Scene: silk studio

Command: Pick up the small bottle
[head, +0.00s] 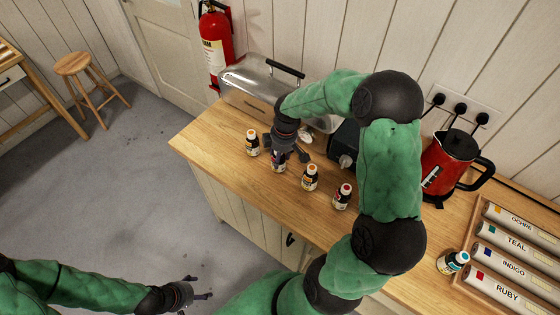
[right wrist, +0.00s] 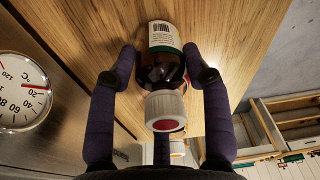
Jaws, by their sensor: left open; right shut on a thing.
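The small bottle (right wrist: 163,70) is dark, with a white barcode label and a white cap with a red top. My right gripper (right wrist: 165,72) has its fingers shut on it from both sides. In the head view my right gripper (head: 286,150) hides much of this bottle (head: 278,165) over the wooden counter (head: 225,155). I cannot tell if it is lifted. My left gripper (head: 200,290) is open and empty over the floor, away from the counter.
A steel box (head: 255,88) with a black handle stands behind; a dial (right wrist: 18,92) shows in the wrist view. A red kettle (head: 450,160), a teal-topped bottle (head: 453,262) and a tray of labelled tubes (head: 515,245) are at the right. A stool (head: 85,75) stands on the floor.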

